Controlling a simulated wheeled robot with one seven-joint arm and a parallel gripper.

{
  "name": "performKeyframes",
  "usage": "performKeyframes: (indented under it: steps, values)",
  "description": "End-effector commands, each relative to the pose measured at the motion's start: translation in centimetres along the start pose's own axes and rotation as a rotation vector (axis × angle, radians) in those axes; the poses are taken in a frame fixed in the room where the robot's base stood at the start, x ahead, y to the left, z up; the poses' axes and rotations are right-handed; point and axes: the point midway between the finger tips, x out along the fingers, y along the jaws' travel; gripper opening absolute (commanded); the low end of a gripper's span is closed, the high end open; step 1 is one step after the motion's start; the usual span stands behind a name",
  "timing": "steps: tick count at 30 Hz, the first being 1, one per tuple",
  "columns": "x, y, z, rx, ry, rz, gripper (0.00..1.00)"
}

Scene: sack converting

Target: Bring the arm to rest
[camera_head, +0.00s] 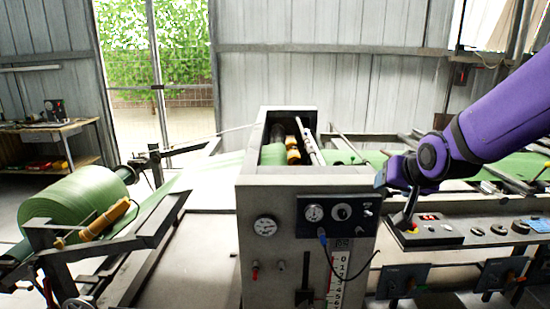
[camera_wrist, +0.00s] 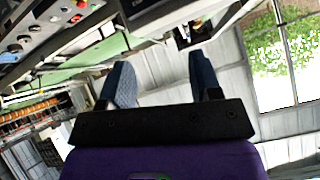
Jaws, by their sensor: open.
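My purple arm reaches in from the right in the head view, and its gripper (camera_head: 382,178) is beside the grey machine housing, above the near end of the control panel. In the wrist view my gripper (camera_wrist: 160,76) has its two blue-grey fingers spread apart, with nothing between them. In the head view the fingers are small and seen mostly from the side. A dark lever (camera_head: 410,207) stands on the panel just below the wrist; I cannot tell whether it touches my arm.
The grey housing (camera_head: 262,200) with gauges stands in the middle. The control panel (camera_head: 455,238) with buttons and knobs runs right. A green roll (camera_head: 75,198) sits on a stand at left, its web feeding the housing. A workbench (camera_head: 75,128) stands far left, beside a bright doorway.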

Motion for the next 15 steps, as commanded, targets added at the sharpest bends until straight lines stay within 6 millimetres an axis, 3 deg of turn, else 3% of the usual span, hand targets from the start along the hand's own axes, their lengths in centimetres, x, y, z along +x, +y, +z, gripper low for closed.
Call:
performKeyframes:
  steps: [1, 8, 15]
  values:
    - [-1.8, 0.2, 0.0, -0.02, -0.011, 0.014, 0.58]
    - [-8.9, 1.8, 1.9, -0.103, -0.118, 0.075, 0.58]
    - [-16.3, 3.6, 5.2, -0.172, -0.238, 0.106, 0.58]
